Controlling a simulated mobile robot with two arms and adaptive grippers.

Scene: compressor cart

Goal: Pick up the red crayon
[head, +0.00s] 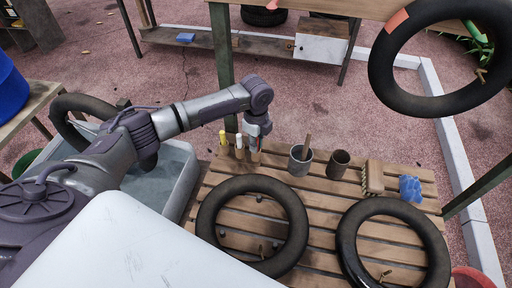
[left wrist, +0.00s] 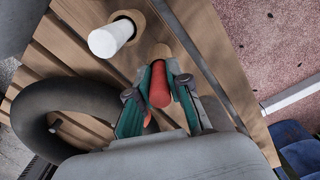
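The red crayon (left wrist: 160,84) stands upright in a wooden holder in the left wrist view. My left gripper (left wrist: 159,72) has its two teal fingers on either side of the crayon, with very little room between them. I cannot tell whether both fingers press on it. In the head view my left gripper (head: 256,138) points down at the back left of the slatted table, and it mostly hides the crayon there. A white crayon (left wrist: 110,38) stands beside it and also shows in the head view (head: 239,143). A yellow crayon (head: 222,138) stands further left. My right gripper is not in view.
The slatted table (head: 325,205) also carries a grey cup (head: 299,166) with a stick, a darker cup (head: 339,164), a brush (head: 373,178) and a blue item (head: 410,189). Two black tires (head: 207,212) (head: 436,243) lie in front. A green post (head: 222,65) rises behind my gripper.

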